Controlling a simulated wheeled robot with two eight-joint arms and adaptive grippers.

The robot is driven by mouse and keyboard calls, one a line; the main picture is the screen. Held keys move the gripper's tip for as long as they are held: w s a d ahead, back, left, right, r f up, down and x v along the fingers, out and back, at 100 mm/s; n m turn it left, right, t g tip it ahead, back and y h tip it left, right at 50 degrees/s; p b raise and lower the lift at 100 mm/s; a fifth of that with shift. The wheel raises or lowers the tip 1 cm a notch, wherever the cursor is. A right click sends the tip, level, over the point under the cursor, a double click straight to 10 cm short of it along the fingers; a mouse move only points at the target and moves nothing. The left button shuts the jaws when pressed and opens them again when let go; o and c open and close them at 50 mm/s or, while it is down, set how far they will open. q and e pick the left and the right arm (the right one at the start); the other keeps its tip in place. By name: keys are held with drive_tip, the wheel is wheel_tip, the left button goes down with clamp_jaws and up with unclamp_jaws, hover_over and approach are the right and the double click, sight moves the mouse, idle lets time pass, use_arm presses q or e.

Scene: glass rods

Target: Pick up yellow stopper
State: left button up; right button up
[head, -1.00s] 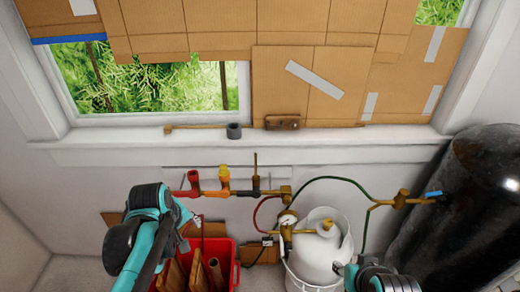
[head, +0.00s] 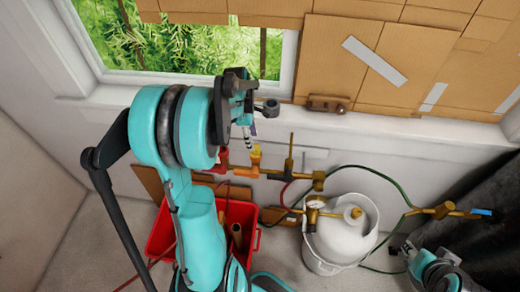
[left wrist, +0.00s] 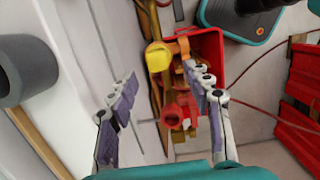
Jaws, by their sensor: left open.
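The yellow stopper (head: 255,150) sits on top of an orange fitting of the brass manifold below the window sill. In the left wrist view the yellow stopper (left wrist: 158,56) lies beyond and between the spread fingers, apart from them. My left gripper (head: 247,132) is open and empty, just above and slightly left of the stopper in the head view; its fingers (left wrist: 160,85) show in the left wrist view. My right gripper (head: 420,262) is at the bottom right of the head view, far from the stopper; its jaws are unclear.
A red fitting (head: 222,160) stands just left of the stopper. A grey ring (head: 271,107) lies on the sill behind. A red bin (head: 160,232) is below my left arm. A white tank (head: 340,237) in a bucket and a green hose (head: 385,178) are to the right.

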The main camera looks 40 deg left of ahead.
sight(256, 147)
use_arm(q)
drive_tip(key=f, duration=0.4)
drive_tip(key=w+d+f+b, duration=0.1)
drive_tip(key=f, duration=0.1)
drive_tip(key=shift+s, duration=0.1)
clamp_jaws()
